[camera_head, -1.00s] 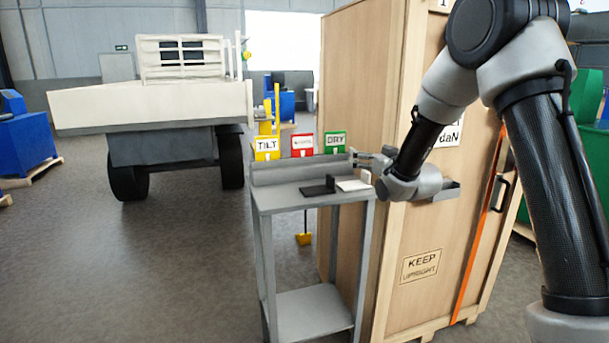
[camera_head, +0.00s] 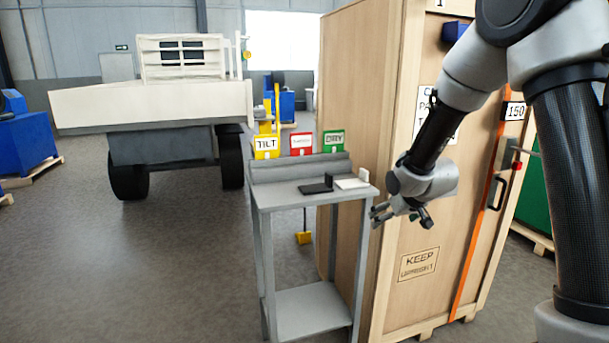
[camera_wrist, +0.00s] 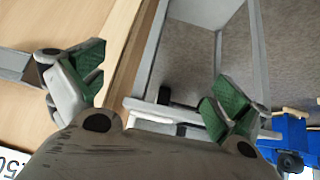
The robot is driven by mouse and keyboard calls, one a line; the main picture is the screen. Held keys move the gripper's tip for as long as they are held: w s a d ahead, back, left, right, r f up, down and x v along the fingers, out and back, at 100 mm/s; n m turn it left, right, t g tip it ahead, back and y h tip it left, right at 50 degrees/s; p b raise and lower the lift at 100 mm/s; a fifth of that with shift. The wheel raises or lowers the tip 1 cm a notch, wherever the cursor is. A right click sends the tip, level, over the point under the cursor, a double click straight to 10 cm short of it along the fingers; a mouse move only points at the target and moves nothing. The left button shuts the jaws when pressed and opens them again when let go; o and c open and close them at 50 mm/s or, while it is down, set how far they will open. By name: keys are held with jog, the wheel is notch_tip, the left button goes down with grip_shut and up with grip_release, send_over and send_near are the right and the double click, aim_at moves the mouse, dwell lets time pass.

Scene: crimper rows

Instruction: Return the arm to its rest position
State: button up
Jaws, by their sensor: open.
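My gripper (camera_head: 398,215) is in front of the tall wooden crate, just right of the small grey table. In the wrist view my gripper (camera_wrist: 155,88) has its two green-padded fingers spread wide apart with nothing between them. My arm rises from the fingers to the upper right of the head view.
The wooden crate (camera_head: 362,110) stands close behind my arm. The grey table (camera_head: 300,201) holds a black item (camera_head: 316,188), a white item (camera_head: 350,183) and three coloured signs at its back. A truck (camera_head: 160,110) stands at the left. The floor at front left is clear.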

jog(key=s+d+r+m+g, duration=0.1)
jog(key=s+d+r, duration=0.2)
jog(key=s, duration=0.9)
jog(key=s+d+r+m+g+h, duration=0.1)
jog(key=s+d+r, duration=0.3)
jog(key=s+r, duration=0.4)
jog(key=s+d+r+g, duration=0.1)
jog(key=s+d+r, duration=0.3)
jog(key=s, duration=1.2)
jog(key=shift+r+m+h, duration=0.3)
jog(key=shift+r+m, duration=0.1)
jog(key=shift+r, duration=0.45)
